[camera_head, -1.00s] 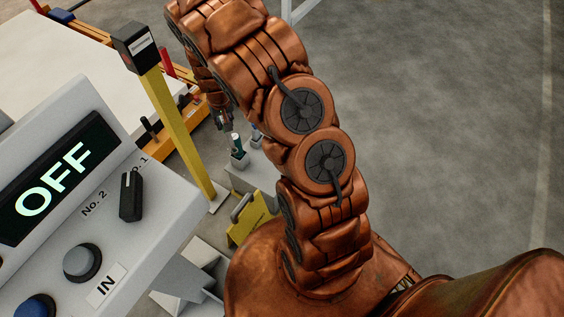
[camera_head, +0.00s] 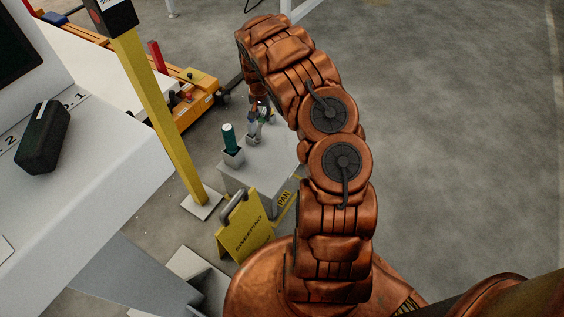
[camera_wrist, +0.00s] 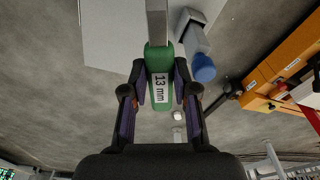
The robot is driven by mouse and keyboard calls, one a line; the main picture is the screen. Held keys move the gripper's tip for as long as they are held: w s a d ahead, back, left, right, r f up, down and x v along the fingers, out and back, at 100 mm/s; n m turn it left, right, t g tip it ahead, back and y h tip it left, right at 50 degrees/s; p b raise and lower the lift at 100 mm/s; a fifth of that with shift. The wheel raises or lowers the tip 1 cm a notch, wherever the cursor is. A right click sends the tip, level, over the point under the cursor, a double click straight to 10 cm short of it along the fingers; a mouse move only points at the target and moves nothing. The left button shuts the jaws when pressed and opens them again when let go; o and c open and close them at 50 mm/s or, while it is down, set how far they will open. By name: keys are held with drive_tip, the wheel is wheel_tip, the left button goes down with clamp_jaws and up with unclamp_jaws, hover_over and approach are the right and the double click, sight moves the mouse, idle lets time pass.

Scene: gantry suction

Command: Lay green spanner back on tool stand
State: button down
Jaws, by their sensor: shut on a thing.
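In the wrist view, my gripper (camera_wrist: 160,95) is shut on the green spanner (camera_wrist: 158,63), with a finger on each side of its green handle. The handle has a white "13 mm" label. Its grey shank runs up out of the picture, in front of the pale tool stand (camera_wrist: 108,40). In the head view, the pale grey stand (camera_head: 240,180) is below my gripper (camera_head: 259,108); the spanner is too small to make out clearly there. Whether the spanner touches the stand cannot be told.
A teal-handled tool (camera_head: 229,138) stands in a grey cup on the stand. A blue-ended tool (camera_wrist: 203,68) shows beside the spanner. A yellow sign (camera_head: 243,228), a yellow post (camera_head: 160,115) and a control panel (camera_head: 80,170) are left of my arm. Floor at right is clear.

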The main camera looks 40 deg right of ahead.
drive_tip(key=s+d+f+m+b, duration=0.1)
drive_tip(key=d+f+m+b, duration=0.3)
drive_tip(key=d+f+b, duration=0.6)
drive_tip(key=b, duration=0.2)
hover_over(276, 166)
drive_tip(key=shift+s+a+f+h, duration=0.1)
drive_tip(key=shift+a+f+h, duration=0.05)
drive_tip(key=shift+f, duration=0.4)
drive_tip(key=shift+s+a+f+h, duration=0.1)
drive_tip(key=shift+a+f+h, duration=0.05)
drive_tip(key=shift+f, duration=0.35)
drive_tip(key=shift+w+f+b, duration=0.1)
drive_tip(key=shift+f+b, duration=0.65)
drive_tip(key=shift+f, duration=0.95)
drive_tip(key=shift+f, duration=0.15)
drive_tip(key=c, duration=0.9)
unclamp_jaws()
